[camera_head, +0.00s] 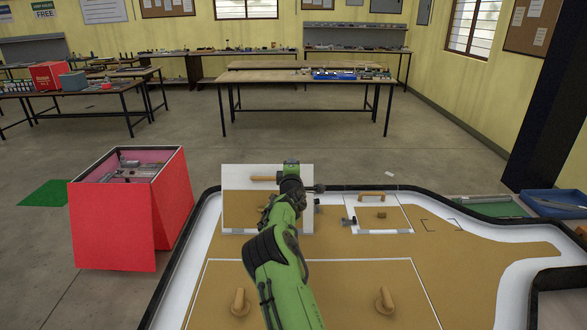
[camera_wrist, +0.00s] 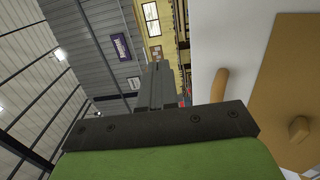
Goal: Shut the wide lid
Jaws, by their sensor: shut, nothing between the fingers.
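A raised lid (camera_head: 234,175), white-edged with a tan middle, stands up from the board at its far left side. A wooden bar handle (camera_head: 263,179) is on its upper part. My gripper (camera_head: 319,188) is shut and empty, at the lid's right edge and near its top. My arm hides part of the lid's right side. In the wrist view, my shut fingers (camera_wrist: 156,86) point up the picture, and the white lid face (camera_wrist: 203,62) with its wooden handle (camera_wrist: 218,86) is to their right. I cannot tell whether the fingers touch the lid.
A large flat panel (camera_head: 320,275) with two wooden pegs lies in front. A black rim (camera_head: 440,189) borders the board. A red box (camera_head: 171,190) stands on the floor at left.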

